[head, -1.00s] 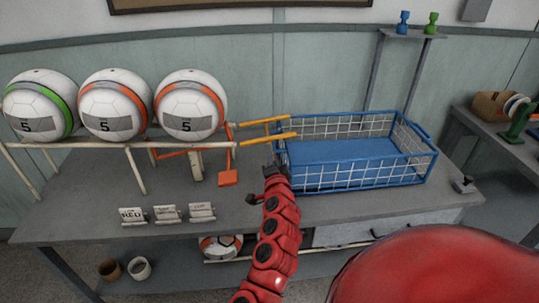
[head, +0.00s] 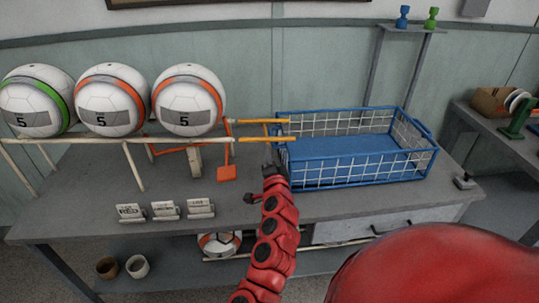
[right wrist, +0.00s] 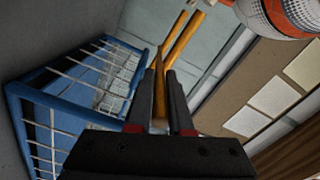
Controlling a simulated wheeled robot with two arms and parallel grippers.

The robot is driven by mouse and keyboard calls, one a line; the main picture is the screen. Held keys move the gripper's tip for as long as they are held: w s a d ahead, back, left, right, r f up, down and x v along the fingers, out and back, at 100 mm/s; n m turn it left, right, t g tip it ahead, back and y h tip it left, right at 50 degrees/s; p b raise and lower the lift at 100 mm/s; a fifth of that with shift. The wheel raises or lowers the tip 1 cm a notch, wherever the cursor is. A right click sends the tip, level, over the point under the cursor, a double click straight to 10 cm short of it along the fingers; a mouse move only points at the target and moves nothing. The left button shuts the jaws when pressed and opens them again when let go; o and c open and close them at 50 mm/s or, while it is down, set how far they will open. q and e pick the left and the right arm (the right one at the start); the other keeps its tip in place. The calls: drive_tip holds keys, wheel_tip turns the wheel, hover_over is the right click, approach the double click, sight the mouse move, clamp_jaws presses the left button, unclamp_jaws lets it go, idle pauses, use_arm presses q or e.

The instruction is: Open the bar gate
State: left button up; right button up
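My right gripper (head: 268,158) is just below the near yellow bar, left of the basket. In the right wrist view its fingers (right wrist: 157,85) are apart, with a thin orange-yellow piece between them. I cannot tell whether they touch it. My left gripper is not in view.
Three balls marked 5 (head: 189,100) sit on the white rack (head: 133,165), left of the gate. The blue wire basket (head: 360,170) stands on the grey table (head: 85,190), just right of my right gripper. Small label cards (head: 165,210) stand in front.

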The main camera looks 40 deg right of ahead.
drive_tip(key=o, duration=0.4)
drive_tip(key=shift+s+a, duration=0.3)
drive_tip(key=p+v, duration=0.8)
drive_tip(key=v, duration=0.8)
drive_tip(key=shift+s, duration=0.25)
drive_tip(key=shift+a, duration=0.2)
